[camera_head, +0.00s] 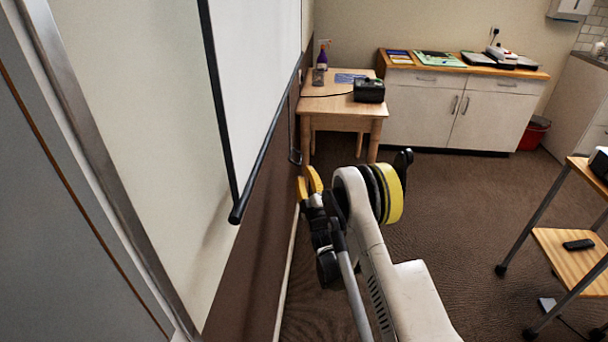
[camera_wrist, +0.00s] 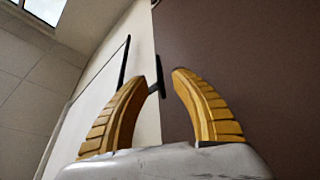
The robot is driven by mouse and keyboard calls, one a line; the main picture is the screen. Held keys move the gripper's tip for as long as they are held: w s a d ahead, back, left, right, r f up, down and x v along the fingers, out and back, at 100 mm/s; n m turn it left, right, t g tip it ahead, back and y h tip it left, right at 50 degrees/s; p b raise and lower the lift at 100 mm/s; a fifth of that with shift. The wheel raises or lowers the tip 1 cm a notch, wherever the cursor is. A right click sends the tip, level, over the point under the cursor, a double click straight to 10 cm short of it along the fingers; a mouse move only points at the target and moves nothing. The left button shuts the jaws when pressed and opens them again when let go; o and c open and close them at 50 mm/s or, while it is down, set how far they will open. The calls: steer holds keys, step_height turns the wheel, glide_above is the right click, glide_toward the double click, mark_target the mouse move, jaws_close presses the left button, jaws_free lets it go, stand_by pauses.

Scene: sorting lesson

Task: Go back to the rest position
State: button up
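My gripper shows in the wrist view (camera_wrist: 160,90) with its two yellow ribbed fingers curved and apart. Nothing is between the fingertips, so it is open and empty. In the head view my arm reaches forward from the bottom, and a yellow finger of my gripper (camera_head: 310,182) shows near the wall on the left. The gap between the fingers cannot be made out there. The wrist view looks up along the wall.
A hanging white screen (camera_head: 255,80) with a black lower bar is close on the left. A wooden trolley (camera_head: 575,260) stands at the right. Carpet (camera_head: 455,195) between them is clear.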

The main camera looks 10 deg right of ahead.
steer(key=shift+r, duration=0.1)
step_height(320, 180, up, 10)
steer(key=r+m+g, duration=0.1)
steer(key=m+g, duration=0.2)
steer(key=s+d+r+m+g+h, duration=0.1)
steer(key=s+r+m+g, duration=0.2)
steer(key=s+r, duration=0.55)
steer(key=s+f+m+g, duration=0.2)
steer(key=s+m+g, duration=0.1)
steer(key=s, duration=1.6)
steer(key=s+f+m+g, duration=0.1)
steer(key=s+m+g, duration=0.2)
steer(key=s, duration=1.6)
steer(key=shift+a+f+g+y, duration=0.3)
steer(key=shift+a+f+g, duration=0.05)
steer(key=shift+g, duration=0.35)
steer(key=shift+w+d, duration=0.1)
